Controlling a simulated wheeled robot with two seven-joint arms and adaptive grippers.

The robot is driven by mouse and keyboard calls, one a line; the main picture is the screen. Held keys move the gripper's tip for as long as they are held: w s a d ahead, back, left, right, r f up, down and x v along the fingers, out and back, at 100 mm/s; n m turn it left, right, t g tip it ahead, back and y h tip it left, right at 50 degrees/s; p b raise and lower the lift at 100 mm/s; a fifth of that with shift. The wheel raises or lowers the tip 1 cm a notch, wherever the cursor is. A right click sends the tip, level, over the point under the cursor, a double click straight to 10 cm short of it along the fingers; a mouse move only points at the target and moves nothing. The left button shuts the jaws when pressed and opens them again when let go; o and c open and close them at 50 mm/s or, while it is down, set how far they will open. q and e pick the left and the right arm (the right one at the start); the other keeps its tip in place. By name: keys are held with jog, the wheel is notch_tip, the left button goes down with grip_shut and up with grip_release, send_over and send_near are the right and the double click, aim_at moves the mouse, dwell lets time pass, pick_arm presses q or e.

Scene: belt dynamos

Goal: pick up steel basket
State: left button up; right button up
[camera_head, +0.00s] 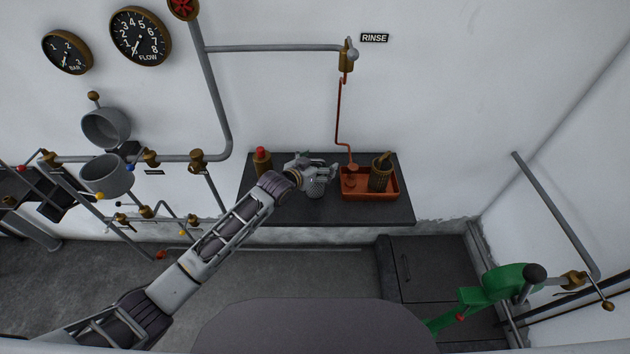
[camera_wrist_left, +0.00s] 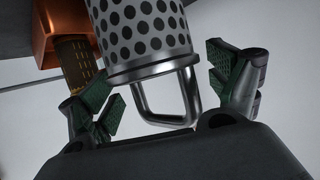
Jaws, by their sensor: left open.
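The steel basket (camera_head: 316,190) is a grey perforated cylinder on the dark shelf, partly hidden under my left gripper (camera_head: 318,172). In the left wrist view the basket (camera_wrist_left: 140,30) shows its round holes, a plain metal band and a squared loop handle (camera_wrist_left: 165,100). My left gripper's green-padded fingers (camera_wrist_left: 165,92) stand apart on either side of the handle. The handle lies between them, with a visible gap to each finger. My right gripper is in neither view.
The dark shelf (camera_head: 285,213) also holds an orange tray (camera_head: 370,196) with a brass perforated basket (camera_head: 380,177) close to the right. A brass bottle with a red top (camera_head: 262,160) stands at the left. A copper pipe (camera_head: 338,115) comes down behind the tray.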

aim_at(318, 166)
pick_arm(q)
jog(key=shift+c, duration=0.4)
jog(key=c, duration=1.7)
jog(key=shift+r, duration=0.15)
notch_tip(318, 166, up, 10)
jog(key=b, duration=0.1)
